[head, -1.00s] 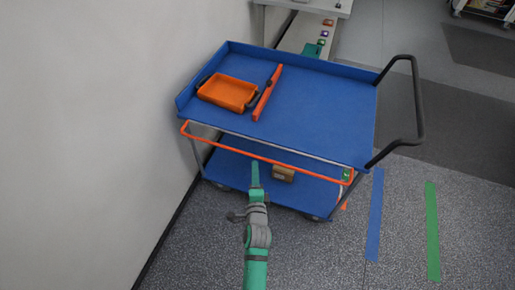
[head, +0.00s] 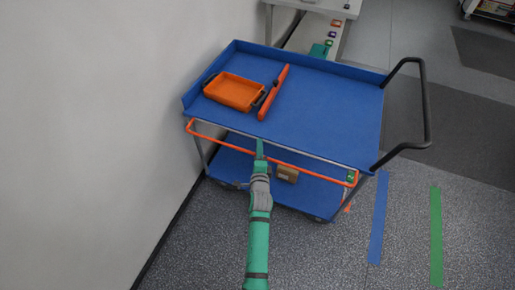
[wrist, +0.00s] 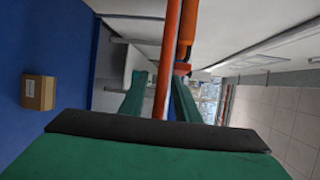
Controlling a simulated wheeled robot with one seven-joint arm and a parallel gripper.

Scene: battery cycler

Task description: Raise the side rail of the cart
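The blue cart (head: 330,110) stands beside the wall. Its orange side rail (head: 310,167) hangs along the near side, below the edge of the top deck. My green gripper (head: 260,150) is at the rail, left of its middle. In the wrist view the orange rail (wrist: 167,70) runs between the two green fingers of my gripper (wrist: 160,95). The fingers look apart, with a small gap beside the bar; I see no firm grip. The contact itself is partly hidden by the gripper body.
An orange tray (head: 234,91) and an orange bar (head: 272,92) lie on the top deck. A small brown box (head: 287,174) sits on the lower shelf. A black handle (head: 426,110) sticks out at right. The floor at right is open, with blue tape (head: 378,215) and green tape (head: 436,235).

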